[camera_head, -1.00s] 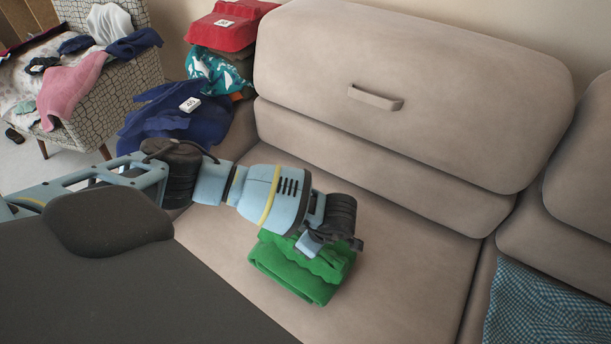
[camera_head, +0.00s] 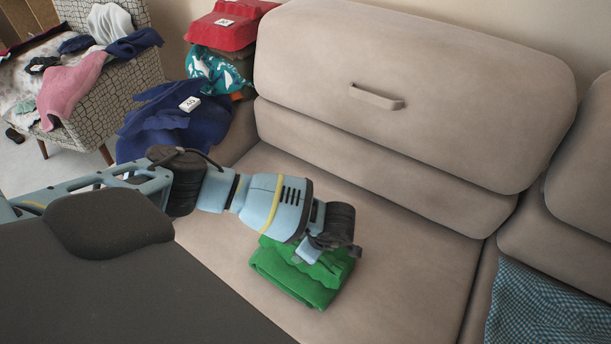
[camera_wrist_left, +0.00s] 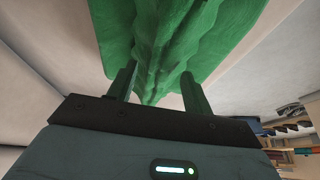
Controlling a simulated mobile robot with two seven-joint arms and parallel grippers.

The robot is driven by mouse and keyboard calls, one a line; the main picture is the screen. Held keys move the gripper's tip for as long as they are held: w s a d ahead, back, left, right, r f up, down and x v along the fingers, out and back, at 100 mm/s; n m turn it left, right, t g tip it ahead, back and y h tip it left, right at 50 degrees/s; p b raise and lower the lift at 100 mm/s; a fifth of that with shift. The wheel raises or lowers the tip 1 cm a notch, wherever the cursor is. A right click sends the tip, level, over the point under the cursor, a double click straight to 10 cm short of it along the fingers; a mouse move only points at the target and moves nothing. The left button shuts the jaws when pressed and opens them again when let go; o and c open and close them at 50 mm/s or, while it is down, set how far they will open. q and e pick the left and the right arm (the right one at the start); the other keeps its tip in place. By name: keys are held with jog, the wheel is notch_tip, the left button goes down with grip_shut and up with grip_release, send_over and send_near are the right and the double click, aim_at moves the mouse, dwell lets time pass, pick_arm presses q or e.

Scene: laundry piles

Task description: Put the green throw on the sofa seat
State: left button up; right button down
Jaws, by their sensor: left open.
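The green throw (camera_head: 300,277) lies folded and a little rumpled on the beige sofa seat (camera_head: 415,270). My left gripper (camera_head: 318,256) is right at the throw's upper side, with its arm coming in from the left. In the left wrist view, the throw (camera_wrist_left: 165,40) fills the upper middle, and a ridge of it runs down between the two fingers of my left gripper (camera_wrist_left: 158,90). The fingers are apart. Whether they touch the cloth is hard to tell. My right gripper is not in view.
The sofa backrest (camera_head: 410,90) rises behind the seat. A blue checked cloth (camera_head: 550,305) lies at the lower right. At the left stand a patterned armchair (camera_head: 130,85) with clothes and a pile with a dark blue garment (camera_head: 165,125) and a red item (camera_head: 225,30).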

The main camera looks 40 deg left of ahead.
pick_arm(q)
jog(key=shift+d+r, duration=0.15)
jog(key=shift+r, duration=0.3)
jog(key=p+v, duration=0.1)
jog(key=v, duration=1)
jog(key=shift+r, duration=0.2)
